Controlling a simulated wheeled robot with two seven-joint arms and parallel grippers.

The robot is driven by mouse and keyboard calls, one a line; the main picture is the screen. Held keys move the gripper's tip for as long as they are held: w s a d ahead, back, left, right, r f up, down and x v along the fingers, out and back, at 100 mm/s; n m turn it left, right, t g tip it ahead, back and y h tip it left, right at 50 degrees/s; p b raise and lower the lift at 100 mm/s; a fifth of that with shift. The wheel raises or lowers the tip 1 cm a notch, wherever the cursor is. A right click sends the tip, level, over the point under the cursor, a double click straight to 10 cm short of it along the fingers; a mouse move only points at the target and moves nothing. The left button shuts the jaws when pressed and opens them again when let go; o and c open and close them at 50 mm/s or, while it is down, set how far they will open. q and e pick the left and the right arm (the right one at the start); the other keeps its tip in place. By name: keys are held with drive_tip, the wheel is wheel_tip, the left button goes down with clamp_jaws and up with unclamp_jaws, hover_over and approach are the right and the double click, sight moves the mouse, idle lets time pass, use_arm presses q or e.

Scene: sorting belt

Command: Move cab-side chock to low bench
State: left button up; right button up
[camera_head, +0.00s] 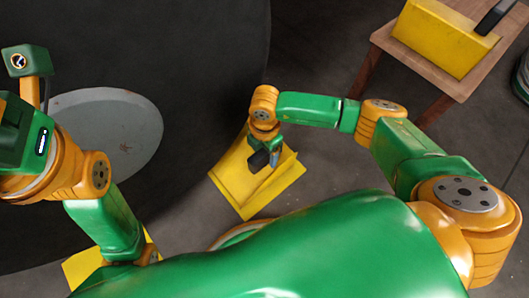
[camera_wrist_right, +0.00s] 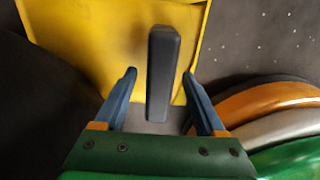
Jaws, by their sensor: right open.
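A yellow chock (camera_head: 233,180) with a dark handle (camera_head: 258,161) rests on the floor beside the big dark wheel (camera_head: 205,110). My right gripper (camera_head: 270,158) is over this chock. In the right wrist view, its two blue fingers (camera_wrist_right: 159,78) are apart, with the black handle (camera_wrist_right: 163,65) upright between them and a gap on each side. The yellow chock body (camera_wrist_right: 90,40) lies beyond. The low wooden bench (camera_head: 450,82) is at the upper right and bears another yellow chock (camera_head: 437,40) with a black handle. My left arm shows at the left, but its fingers do not.
Another yellow piece (camera_head: 82,268) shows at the lower left, partly hidden by my left arm. A dark green round object (camera_head: 522,75) is at the right edge.

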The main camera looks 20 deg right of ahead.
drive_tip(key=shift+c, duration=0.2)
clamp_jaws()
idle(1.1)
drive_tip(key=shift+r, duration=0.1)
idle(1.5)
